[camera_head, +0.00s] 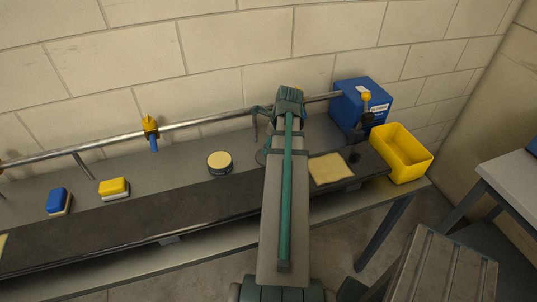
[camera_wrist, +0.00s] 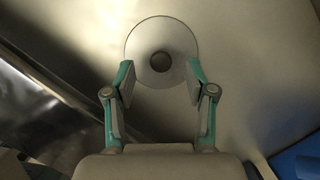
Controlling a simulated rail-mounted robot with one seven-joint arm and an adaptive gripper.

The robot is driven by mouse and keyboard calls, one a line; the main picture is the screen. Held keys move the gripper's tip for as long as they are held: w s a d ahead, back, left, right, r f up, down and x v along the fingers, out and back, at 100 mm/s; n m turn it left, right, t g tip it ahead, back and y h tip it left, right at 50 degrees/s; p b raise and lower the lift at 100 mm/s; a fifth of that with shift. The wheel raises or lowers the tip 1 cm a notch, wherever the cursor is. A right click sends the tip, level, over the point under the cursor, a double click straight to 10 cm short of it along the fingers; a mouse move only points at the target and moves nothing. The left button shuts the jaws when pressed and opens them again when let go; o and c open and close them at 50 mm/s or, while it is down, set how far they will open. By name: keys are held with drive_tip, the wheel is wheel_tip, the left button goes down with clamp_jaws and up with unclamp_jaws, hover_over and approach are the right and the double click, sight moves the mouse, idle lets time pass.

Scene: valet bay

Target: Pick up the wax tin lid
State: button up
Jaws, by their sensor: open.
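The wax tin lid, a pale round disc with a small dark round knob at its centre (camera_wrist: 161,33), lies flat on the grey surface in the wrist view. My gripper (camera_wrist: 160,79) is open and empty. Its two fingers overlap the near part of the disc in the picture, one on each side of the knob; I cannot tell the height between them. In the head view my arm hides the gripper and most or all of the lid. An open round tin with cream wax (camera_head: 219,160) stands on the bench left of my arm.
A yellow-topped block (camera_head: 115,187) and a blue block (camera_head: 58,200) lie left. A tan cloth (camera_head: 330,168), a dark bottle (camera_head: 361,128), a blue box (camera_head: 362,102) and a yellow bin (camera_head: 402,153) stand or lie right. A metal rail (camera_head: 205,121) runs behind.

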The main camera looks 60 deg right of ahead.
drive_tip(key=shift+p+x, duration=0.45)
drive_tip(key=shift+x, duration=1.35)
clamp_jaws()
